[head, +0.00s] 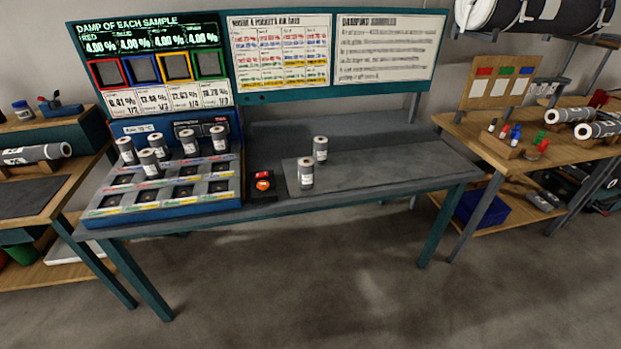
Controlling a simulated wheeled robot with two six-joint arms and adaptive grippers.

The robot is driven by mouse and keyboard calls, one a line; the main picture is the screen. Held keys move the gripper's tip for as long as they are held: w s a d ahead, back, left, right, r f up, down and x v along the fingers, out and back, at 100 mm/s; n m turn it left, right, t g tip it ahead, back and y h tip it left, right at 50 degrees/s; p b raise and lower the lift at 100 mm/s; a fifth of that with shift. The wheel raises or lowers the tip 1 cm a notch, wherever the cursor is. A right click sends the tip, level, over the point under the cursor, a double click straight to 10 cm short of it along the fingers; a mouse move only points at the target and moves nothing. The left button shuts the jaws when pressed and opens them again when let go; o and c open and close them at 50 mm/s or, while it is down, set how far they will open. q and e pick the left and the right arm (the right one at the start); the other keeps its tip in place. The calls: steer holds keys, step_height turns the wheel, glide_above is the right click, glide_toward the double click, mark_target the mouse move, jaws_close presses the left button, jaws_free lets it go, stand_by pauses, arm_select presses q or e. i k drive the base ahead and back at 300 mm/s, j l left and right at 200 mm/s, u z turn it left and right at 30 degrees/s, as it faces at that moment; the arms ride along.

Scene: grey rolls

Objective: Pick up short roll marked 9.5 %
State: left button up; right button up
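Several short grey rolls with white labels stand upright on the middle table. Two stand on the grey mat: a front roll (306,173) and a back roll (320,149). More stand at the back of the blue tray: a far-left roll (127,151), a front roll (150,164), a roll behind it (158,146), a roll to its right (189,142) and a right roll (219,140). The label print is too small to read, so I cannot tell which is marked 9.5 %. Neither of my grippers is in view.
The blue tray (232,205) has several square slots. A red-orange button box (263,183) sits between the tray and the grey mat (400,170). A sample board (150,62) stands behind. Side tables flank the bench, and the floor in front is clear.

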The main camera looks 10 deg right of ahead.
mark_target(305, 165)
steer(key=i+j+z, duration=0.35)
steer(key=i+j, duration=0.15)
steer(key=i, duration=0.25)
steer(key=i+j+z, duration=0.3)
steer(key=i+j, duration=0.4)
